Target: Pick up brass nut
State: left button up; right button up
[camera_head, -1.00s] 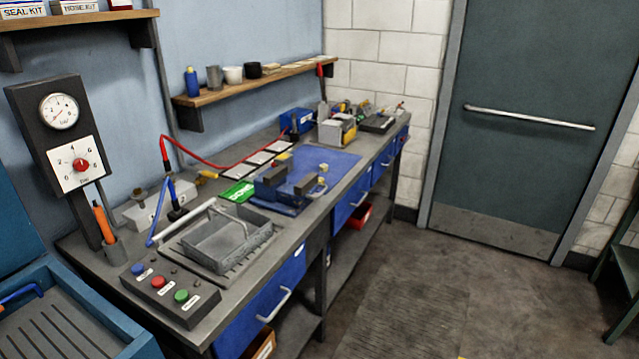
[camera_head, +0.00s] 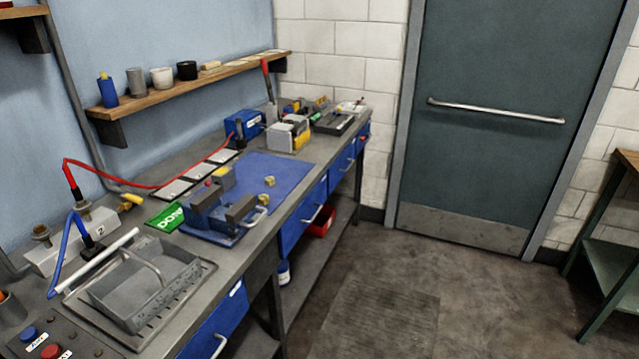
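A small brass-coloured piece (camera_head: 270,181), which looks like the brass nut, sits on the blue mat (camera_head: 285,167) on the workbench. It is just beyond the blue and dark vise-like fixture (camera_head: 208,221). A second small yellowish piece (camera_head: 263,199) shows by the fixture's right end; it is too small to tell what it is. Neither of my grippers is in view.
A grey tray (camera_head: 145,290) with a handle and a green card (camera_head: 166,217) lie on the near bench. Red and blue hoses run to a grey block (camera_head: 70,240). A wall shelf (camera_head: 190,84) overhangs the back. Floor (camera_head: 440,290) right of the bench is clear.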

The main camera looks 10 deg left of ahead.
aim_at(264, 198)
jog(key=i+l+z, duration=0.1)
jog(key=i+z, duration=0.3)
jog(key=i, duration=1.3)
jog(key=i+u, duration=0.4)
jog(key=i+l+u, duration=0.2)
jog(key=u, duration=0.2)
jog(key=i+l+u, duration=0.25)
jog(key=u, duration=0.15)
jog(key=i+l+u, duration=0.35)
